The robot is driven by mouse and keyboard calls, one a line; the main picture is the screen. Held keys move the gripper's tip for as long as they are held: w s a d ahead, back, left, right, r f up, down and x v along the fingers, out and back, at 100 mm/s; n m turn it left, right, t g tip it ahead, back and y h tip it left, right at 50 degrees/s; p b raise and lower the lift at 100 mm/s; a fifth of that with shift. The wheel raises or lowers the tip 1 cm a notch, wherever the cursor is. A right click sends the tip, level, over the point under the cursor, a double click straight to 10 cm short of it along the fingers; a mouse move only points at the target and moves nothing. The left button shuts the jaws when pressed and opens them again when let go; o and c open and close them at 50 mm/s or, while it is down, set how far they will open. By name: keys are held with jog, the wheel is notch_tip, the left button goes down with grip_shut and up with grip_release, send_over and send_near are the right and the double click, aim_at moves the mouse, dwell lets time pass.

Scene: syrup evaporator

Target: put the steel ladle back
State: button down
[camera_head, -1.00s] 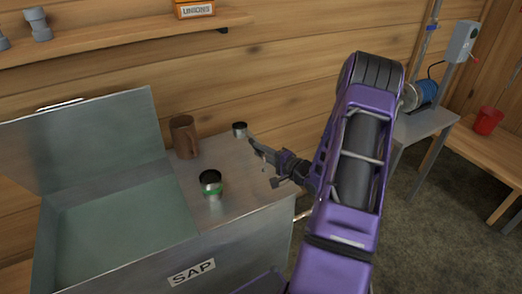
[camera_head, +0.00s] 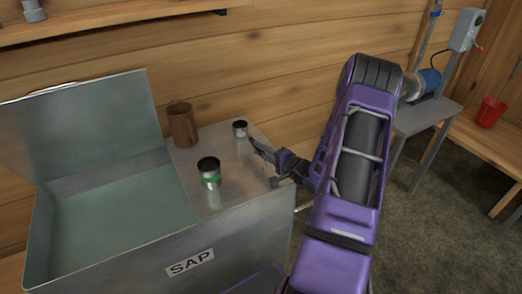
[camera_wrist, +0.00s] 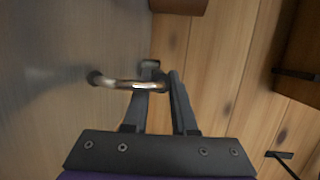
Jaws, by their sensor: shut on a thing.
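My gripper (camera_head: 255,145) is over the right part of the steel sap tank's top and is shut on the steel ladle. The ladle's small, dark-mouthed steel cup (camera_head: 240,128) shows just beyond the fingertips, mouth up. I cannot tell whether it touches the tank top. In the wrist view a curved shiny bar (camera_wrist: 130,84), seemingly the ladle's handle, runs left from my gripper's fingers (camera_wrist: 163,78). The fingers hide part of it, and the cup is not clear there.
The sap tank (camera_head: 238,228) has a raised lid (camera_head: 85,120) and an open basin at left. A wooden wall is close behind. A red cup (camera_head: 490,112) sits on a bench at right.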

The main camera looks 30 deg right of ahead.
jog(key=c, duration=0.6)
grip_release()
jog(key=shift+c, duration=0.2)
jog(key=shift+s, duration=0.1)
jog(key=p+v, duration=0.1)
jog(key=v, duration=1.6)
jog(key=shift+s, duration=0.15)
